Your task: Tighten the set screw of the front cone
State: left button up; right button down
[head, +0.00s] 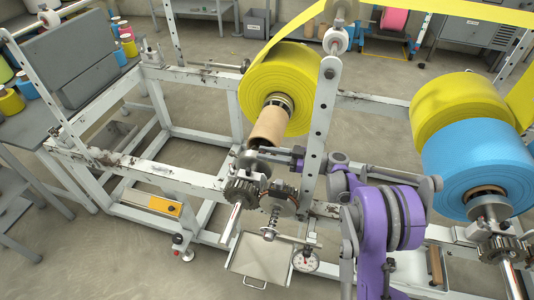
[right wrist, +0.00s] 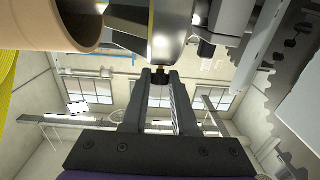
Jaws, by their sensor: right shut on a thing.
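The front cone (head: 258,165) sits at the near end of the cardboard core (head: 268,128) of the yellow roll, partly hidden by my right gripper. In the right wrist view the cone (right wrist: 165,45) is a grey metal body above my fingertips. My right gripper (head: 280,157) reaches in from the right beside the cone; in the right wrist view its fingers (right wrist: 160,76) are shut on a small dark screw head (right wrist: 160,79), apparently the set screw, just under the cone. A small brass-coloured part shows above it. My left gripper is not in view.
Gears (head: 244,190) sit close to the cone on the near side, and a perforated white upright (head: 322,125) stands just right. A dial gauge (head: 306,261) hangs below. Yellow and blue rolls (head: 478,160) are at the right. Open floor lies inside the frame.

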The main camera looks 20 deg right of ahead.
jog(key=shift+s+a+m+t+h, duration=0.1)
jog(key=shift+m+t+h, duration=0.2)
jog(key=shift+m+t, duration=0.2)
jog(key=shift+s+a+m+t+h, duration=0.1)
jog(key=shift+m+t+h, duration=0.2)
jog(key=shift+m+t, duration=0.15)
jog(key=shift+d+m+t+h, duration=0.1)
jog(key=shift+m+t+h, duration=0.65)
jog(key=shift+m, duration=0.2)
jog(key=c, duration=0.7)
grip_release()
jog(key=shift+d, duration=0.1)
jog(key=p+v, duration=0.1)
jog(key=v, duration=0.9)
jog(key=shift+s+d, duration=0.25)
